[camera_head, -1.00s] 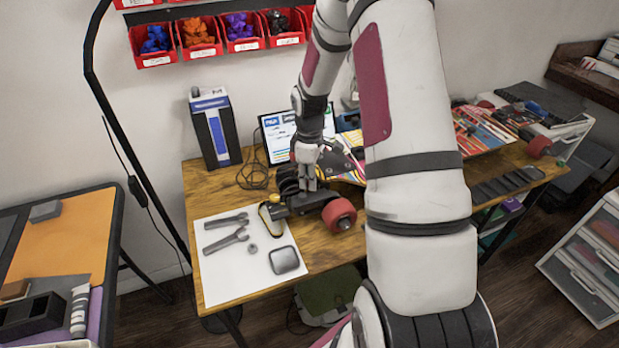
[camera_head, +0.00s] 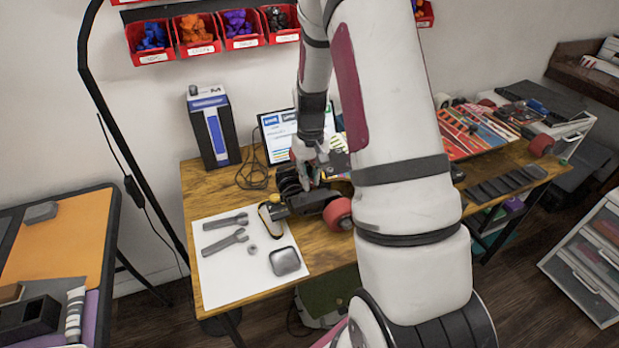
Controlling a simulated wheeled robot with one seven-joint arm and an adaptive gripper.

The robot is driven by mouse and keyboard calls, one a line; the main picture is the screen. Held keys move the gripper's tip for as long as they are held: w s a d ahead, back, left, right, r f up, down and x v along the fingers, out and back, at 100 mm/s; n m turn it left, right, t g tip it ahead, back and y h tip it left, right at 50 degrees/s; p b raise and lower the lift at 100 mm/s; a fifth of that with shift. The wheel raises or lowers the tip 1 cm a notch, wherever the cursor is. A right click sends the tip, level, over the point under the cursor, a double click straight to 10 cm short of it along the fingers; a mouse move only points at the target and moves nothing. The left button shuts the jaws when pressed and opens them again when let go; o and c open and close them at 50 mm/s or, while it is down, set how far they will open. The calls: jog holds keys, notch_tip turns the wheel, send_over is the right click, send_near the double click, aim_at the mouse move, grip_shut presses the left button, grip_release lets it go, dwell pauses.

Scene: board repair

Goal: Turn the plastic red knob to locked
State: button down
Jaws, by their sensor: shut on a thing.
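My gripper (camera_head: 309,182) points down at a black, dark-grey fixture (camera_head: 289,184) on the wooden workbench, beside the end of a skateboard. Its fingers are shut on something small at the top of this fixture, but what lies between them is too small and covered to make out. I cannot pick out a red plastic knob or read its locked mark. A red wheel (camera_head: 338,213) sits just right of and in front of the fixture; it is apart from the fingers. My arm hides much of the board to the right.
A white sheet (camera_head: 225,285) with wrenches (camera_head: 225,242), a nut and a grey dish (camera_head: 285,261) lies at the left of the bench. A yellow-black tool (camera_head: 272,211) lies near the fixture. Red bins (camera_head: 195,35) hang above.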

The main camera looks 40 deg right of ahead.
jog(key=shift+m, duration=1.6)
jog(key=c, duration=1.8)
grip_release()
notch_tip(320, 180, up, 12)
